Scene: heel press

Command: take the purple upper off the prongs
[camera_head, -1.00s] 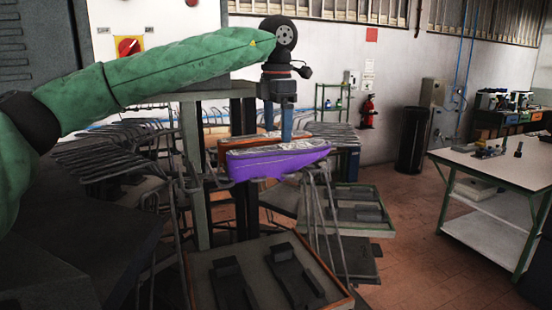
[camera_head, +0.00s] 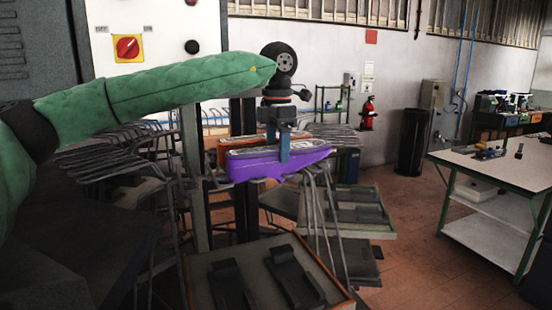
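The purple upper (camera_head: 262,170) sits on the metal prongs (camera_head: 312,200) of the rack, in the middle of the camera_head view, with its pale top opening facing up. My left gripper (camera_head: 280,145) points down over it from above. One blue-grey finger overlaps the near side of the purple upper. The other finger is mostly hidden behind it, so I cannot tell whether they are closed on it. My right gripper is not in view.
An orange upper (camera_head: 233,146) sits just behind the purple one. More bare prongs (camera_head: 105,160) stand to the left. Trays with dark blocks (camera_head: 295,275) are below. A white-topped table (camera_head: 490,165) stands at the right, with open floor between.

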